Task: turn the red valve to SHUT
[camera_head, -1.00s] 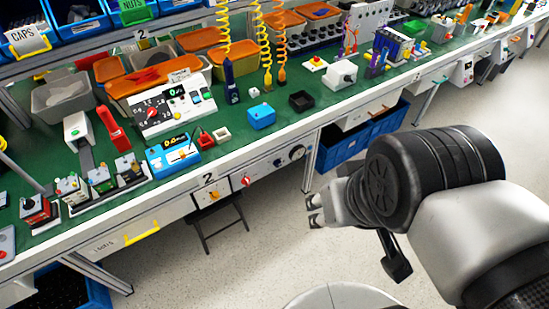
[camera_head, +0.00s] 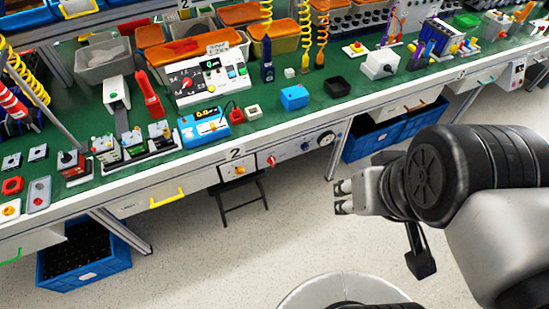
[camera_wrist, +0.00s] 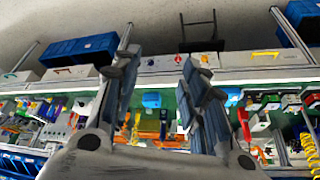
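A small red knob (camera_head: 271,160), which looks like the red valve, sits on the white panel (camera_head: 288,153) below the front edge of the green bench, right of the number 2 plate. Its label and setting are too small to read. My gripper (camera_head: 343,197) is in front of the bench, lower right of the knob and clearly apart from it. In the wrist view my gripper (camera_wrist: 158,75) shows two spread fingers with nothing between them.
An orange-yellow switch (camera_head: 239,170), a blue knob (camera_head: 305,146) and a round dial (camera_head: 327,138) flank the red knob. A stool (camera_head: 241,197) stands below. Blue crates (camera_head: 375,145) are under the bench at right. The floor before the bench is clear.

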